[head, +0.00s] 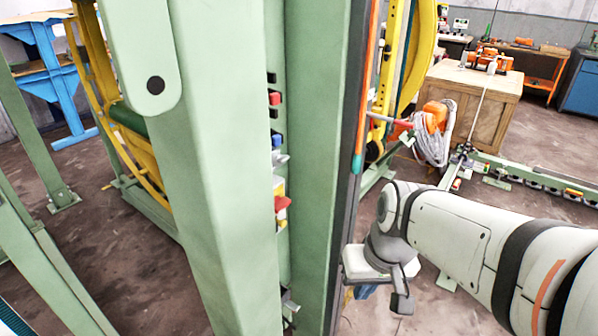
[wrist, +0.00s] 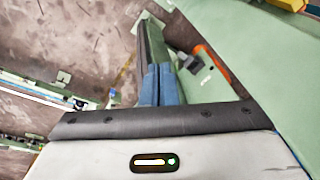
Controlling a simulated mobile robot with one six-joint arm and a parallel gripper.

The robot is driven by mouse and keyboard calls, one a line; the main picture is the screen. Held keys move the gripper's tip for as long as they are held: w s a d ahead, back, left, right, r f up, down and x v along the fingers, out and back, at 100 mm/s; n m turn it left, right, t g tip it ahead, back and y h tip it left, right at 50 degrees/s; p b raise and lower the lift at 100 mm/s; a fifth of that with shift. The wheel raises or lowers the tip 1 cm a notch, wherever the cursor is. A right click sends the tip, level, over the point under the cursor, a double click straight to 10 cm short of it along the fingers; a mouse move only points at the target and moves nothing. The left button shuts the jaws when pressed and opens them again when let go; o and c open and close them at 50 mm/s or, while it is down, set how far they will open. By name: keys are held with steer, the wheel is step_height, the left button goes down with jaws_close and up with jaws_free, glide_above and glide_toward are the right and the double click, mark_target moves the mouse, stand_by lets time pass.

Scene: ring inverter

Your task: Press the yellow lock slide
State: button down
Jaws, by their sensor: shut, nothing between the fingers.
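My gripper shows in the wrist view as two blue fingers (wrist: 158,84) pressed together, with nothing between them. In the head view my gripper (head: 363,292) is low, right of the green column, its blue fingers partly hidden under the white wrist. I cannot make out the yellow lock slide for certain. Small yellow parts (head: 281,214) show beside a red handle in the slot of the green column, left of my gripper and apart from it. In the wrist view, a green beam and an orange strip lie right of the fingers.
The tall green column (head: 205,170) fills the middle of the head view, with a dark strip and an orange edge on its right. Yellow curved frames (head: 420,50) stand behind. A wooden crate (head: 475,100) is at the back right.

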steer(key=w+a+r+n+g+y+p, duration=0.1)
steer(key=w+a+r+n+y+p, duration=0.1)
steer(key=w+a+y+p, duration=0.4)
steer(key=t+y, duration=0.3)
steer(key=y, duration=0.1)
glide_toward(280, 223)
steer(key=d+r, duration=0.2)
steer(key=d, duration=0.2)
steer(key=shift+w+p, duration=0.2)
steer(key=shift+p, duration=0.2)
steer(key=shift+a, duration=0.1)
steer(key=p+x, duration=0.2)
steer(key=x, duration=0.8)
steer(key=shift+p, duration=0.3)
steer(key=shift+f, duration=0.1)
